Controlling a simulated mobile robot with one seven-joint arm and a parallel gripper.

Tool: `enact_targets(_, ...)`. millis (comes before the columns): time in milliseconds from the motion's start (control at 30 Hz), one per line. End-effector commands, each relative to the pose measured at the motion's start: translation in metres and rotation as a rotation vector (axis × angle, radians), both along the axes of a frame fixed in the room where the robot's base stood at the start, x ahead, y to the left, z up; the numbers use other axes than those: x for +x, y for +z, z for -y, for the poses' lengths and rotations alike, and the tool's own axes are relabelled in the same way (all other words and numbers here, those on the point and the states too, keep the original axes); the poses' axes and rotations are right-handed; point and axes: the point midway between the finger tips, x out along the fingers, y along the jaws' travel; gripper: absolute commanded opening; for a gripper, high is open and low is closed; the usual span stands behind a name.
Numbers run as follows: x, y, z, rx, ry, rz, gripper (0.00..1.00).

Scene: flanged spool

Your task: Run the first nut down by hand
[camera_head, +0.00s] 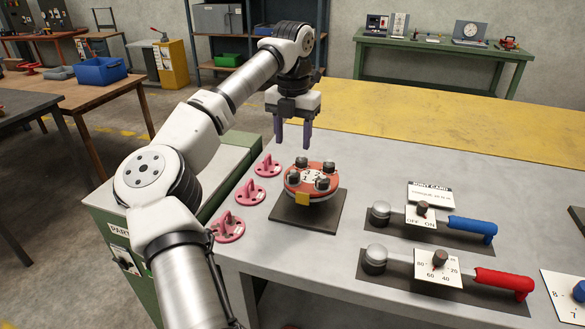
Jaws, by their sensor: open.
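The flanged spool (300,193) has a red top flange with a white numbered face and stands on a dark square plate (284,217) on the grey bench. Several dark nuts or bolt heads (329,165) stand around the flange; which is the first nut, and how far each is run down, I cannot tell. A small yellow-orange tag (302,199) is on its front side. My gripper (293,145) points down above and slightly behind the spool, to its left. Its two purple fingers are apart, with nothing between them, and clear of the nuts.
Several pink handled discs (243,194) lie left of the spool. To the right are a blue-handled wrench (472,228) and a red-handled wrench (503,280), each with a dial plate, and a white card (430,194). The bench behind the spool is clear.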

Motion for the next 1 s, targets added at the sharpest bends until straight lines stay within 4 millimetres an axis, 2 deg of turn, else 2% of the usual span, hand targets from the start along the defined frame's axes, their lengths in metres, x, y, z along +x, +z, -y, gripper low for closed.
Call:
enact_targets(100,-0.001,-0.027,0.0,-0.003,-0.002,-0.004,0.51)
enact_targets(300,-0.001,-0.066,0.001,-0.003,-0.003,-0.003,0.51)
enact_targets(500,-0.001,-0.092,0.001,-0.004,-0.002,-0.002,0.51)
enact_targets(667,0.0,-0.1,0.001,-0.004,-0.002,0.001,0.51)
enact_targets(900,0.0,-0.101,0.001,-0.003,-0.002,0.001,0.51)
enact_targets(1000,0.0,-0.101,0.001,-0.004,-0.002,0.001,0.39)
